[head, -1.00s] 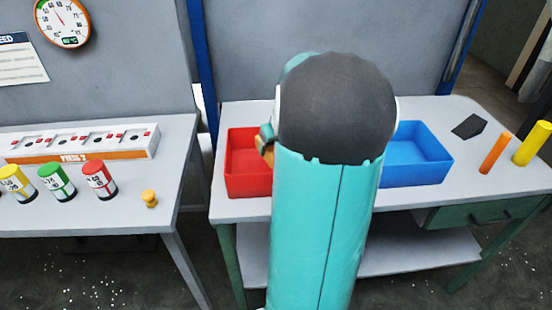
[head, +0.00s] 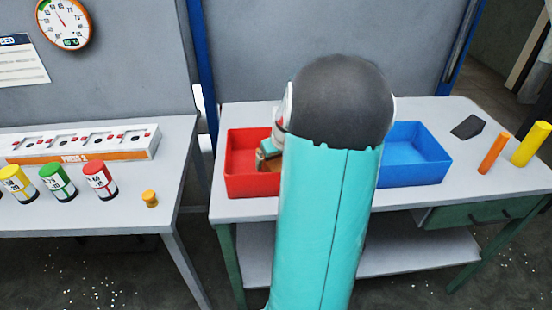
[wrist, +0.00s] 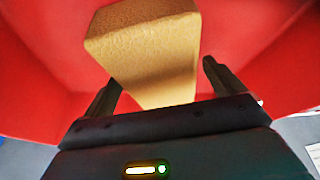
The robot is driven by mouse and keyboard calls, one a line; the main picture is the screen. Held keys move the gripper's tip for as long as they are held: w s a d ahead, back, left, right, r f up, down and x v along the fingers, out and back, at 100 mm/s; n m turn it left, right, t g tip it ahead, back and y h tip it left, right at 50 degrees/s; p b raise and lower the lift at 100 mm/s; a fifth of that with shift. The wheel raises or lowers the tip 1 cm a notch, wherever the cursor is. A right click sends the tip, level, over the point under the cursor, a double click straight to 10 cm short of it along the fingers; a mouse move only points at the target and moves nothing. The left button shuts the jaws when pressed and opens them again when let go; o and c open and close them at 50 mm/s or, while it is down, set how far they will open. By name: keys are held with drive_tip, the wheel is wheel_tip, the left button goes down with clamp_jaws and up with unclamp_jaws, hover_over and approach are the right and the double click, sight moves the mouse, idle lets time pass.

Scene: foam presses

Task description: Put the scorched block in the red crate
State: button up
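The scorched block (wrist: 145,45) is tan-brown with a darker lower face. In the wrist view it sits between and beyond the fingertips, with the red crate's walls around it. My gripper (wrist: 163,80) is open, with a gap beside the block at each finger. I cannot tell whether the block rests on the crate floor. In the head view the red crate (head: 240,184) stands on the right-hand table, and my gripper (head: 268,153) is over its right part. My arm hides the crate's right side and most of the block there.
A blue crate (head: 415,173) stands right of my arm.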

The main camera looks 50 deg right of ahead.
drive_tip(key=v, duration=1.2)
drive_tip(key=w+a+r+n, duration=0.1)
drive_tip(key=w+a+r, duration=0.1)
drive_tip(key=a, duration=1)
drive_tip(key=w+a+r+n, duration=0.2)
drive_tip(key=a+r, duration=0.1)
drive_tip(key=a, duration=0.8)
drive_tip(key=s+a+n+y, duration=0.1)
drive_tip(key=s+a, duration=0.2)
drive_tip(key=a, duration=0.5)
drive_tip(key=s+a+n+t+y, duration=0.1)
drive_tip(key=s+a, duration=0.3)
drive_tip(key=a, duration=0.4)
drive_tip(key=shift+a+f, duration=0.3)
drive_tip(key=shift+a, duration=0.05)
drive_tip(key=shift+s, duration=0.1)
